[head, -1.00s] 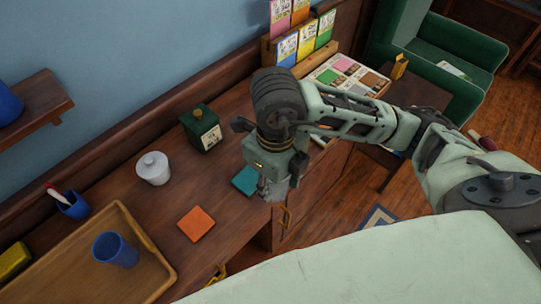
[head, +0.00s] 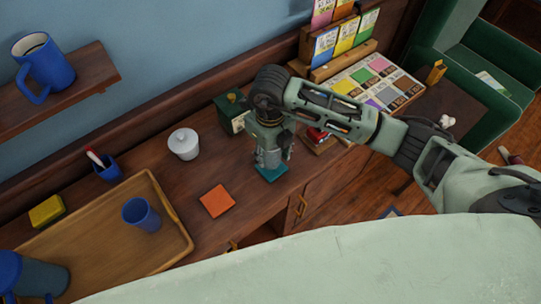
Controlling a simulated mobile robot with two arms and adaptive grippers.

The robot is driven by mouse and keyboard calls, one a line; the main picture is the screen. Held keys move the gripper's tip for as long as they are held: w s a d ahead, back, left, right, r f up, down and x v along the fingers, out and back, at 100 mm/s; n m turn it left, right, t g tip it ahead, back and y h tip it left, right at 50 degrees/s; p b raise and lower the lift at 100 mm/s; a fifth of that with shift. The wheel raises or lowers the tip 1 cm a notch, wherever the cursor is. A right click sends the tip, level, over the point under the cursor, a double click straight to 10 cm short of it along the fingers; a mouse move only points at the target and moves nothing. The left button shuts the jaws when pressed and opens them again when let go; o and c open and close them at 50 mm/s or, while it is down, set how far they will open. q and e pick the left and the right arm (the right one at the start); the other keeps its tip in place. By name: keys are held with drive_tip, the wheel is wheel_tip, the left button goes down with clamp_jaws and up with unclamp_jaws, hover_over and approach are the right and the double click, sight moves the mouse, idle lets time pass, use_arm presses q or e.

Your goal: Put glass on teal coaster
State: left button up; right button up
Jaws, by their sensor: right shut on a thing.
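The teal coaster (head: 271,174) lies on the wooden cabinet top, partly covered by my right gripper. My right gripper (head: 270,158) points down directly over the coaster, shut on what looks like the glass. The glass is mostly hidden by the fingers and hard to make out, so I cannot tell whether its base touches the coaster. My left gripper is not in view.
An orange coaster (head: 217,201), white lidded jar (head: 184,144) and dark green box (head: 231,111) stand nearby. A wooden tray (head: 181,245) holds a blue cup (head: 141,214). A blue mug (head: 44,62) stands on the wall shelf.

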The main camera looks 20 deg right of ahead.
sight(271, 159)
wheel_tip(271, 159, down, 2)
drive_tip(key=shift+s+d+f+p, duration=0.1)
drive_tip(key=shift+f+p, duration=0.1)
drive_tip(key=shift+p, duration=0.25)
drive_tip(key=shift+f, duration=0.3)
drive_tip(key=shift+f, duration=0.25)
drive_tip(key=o, duration=1.3)
drive_tip(key=shift+r, duration=0.15)
